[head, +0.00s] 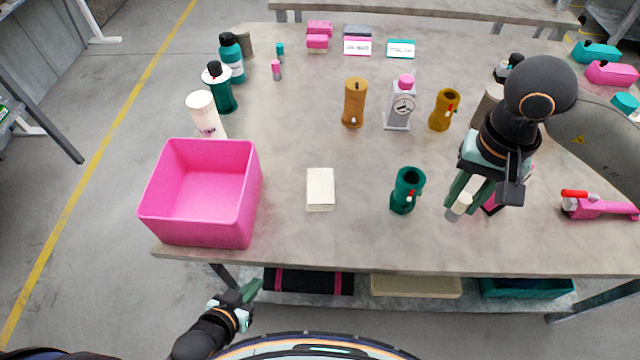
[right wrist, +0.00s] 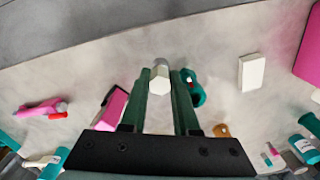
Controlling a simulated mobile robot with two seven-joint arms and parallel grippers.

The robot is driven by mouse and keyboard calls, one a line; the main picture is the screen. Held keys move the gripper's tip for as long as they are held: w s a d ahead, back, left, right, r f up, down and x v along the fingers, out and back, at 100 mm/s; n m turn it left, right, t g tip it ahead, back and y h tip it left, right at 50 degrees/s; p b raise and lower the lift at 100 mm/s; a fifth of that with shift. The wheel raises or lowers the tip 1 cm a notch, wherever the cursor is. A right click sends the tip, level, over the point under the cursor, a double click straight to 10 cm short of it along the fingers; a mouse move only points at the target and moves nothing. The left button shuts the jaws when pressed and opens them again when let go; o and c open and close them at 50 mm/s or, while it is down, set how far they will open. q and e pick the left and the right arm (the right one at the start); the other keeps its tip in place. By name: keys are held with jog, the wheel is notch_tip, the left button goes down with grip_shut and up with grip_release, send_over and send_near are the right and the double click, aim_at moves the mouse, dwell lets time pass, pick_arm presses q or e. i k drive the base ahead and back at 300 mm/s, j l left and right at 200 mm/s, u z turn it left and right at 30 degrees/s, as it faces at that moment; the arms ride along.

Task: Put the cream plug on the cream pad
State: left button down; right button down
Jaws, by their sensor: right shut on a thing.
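The cream plug (head: 461,205) is a small light piece with a metallic end, held between the green fingers of my right gripper (head: 463,194). In the right wrist view the plug (right wrist: 159,84) sits between the fingertips of the right gripper (right wrist: 161,76). The cream pad (head: 320,189) is a flat rectangle on the table, well left of the right gripper; it also shows in the right wrist view (right wrist: 253,72). Nothing lies on the pad. My left gripper (head: 247,294) is low, in front of the table edge; its finger gap is unclear.
A teal pump body (head: 406,190) stands between the right gripper and the pad. A pink bin (head: 205,235) is left of the pad. Brown cylinders (head: 354,103) and a gauge stand (head: 399,110) are behind. A pink tool (head: 600,208) lies at right. Table around the pad is clear.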

aim_at(320, 187)
jog(key=k, duration=0.4)
jog(key=k+u, duration=0.15)
jog(key=u, duration=0.25)
jog(key=k+u, duration=0.1)
jog(key=u, duration=1.6)
jog(key=l+u, duration=0.1)
jog(key=l, duration=0.2)
jog(key=k+l+u, duration=0.1)
jog(key=l, duration=0.25)
jog(key=k+l, duration=0.1)
jog(key=l, duration=0.3)
jog(key=k+l, duration=0.1)
jog(key=l, duration=0.25)
jog(key=k+l, duration=0.15)
jog(key=l, duration=0.25)
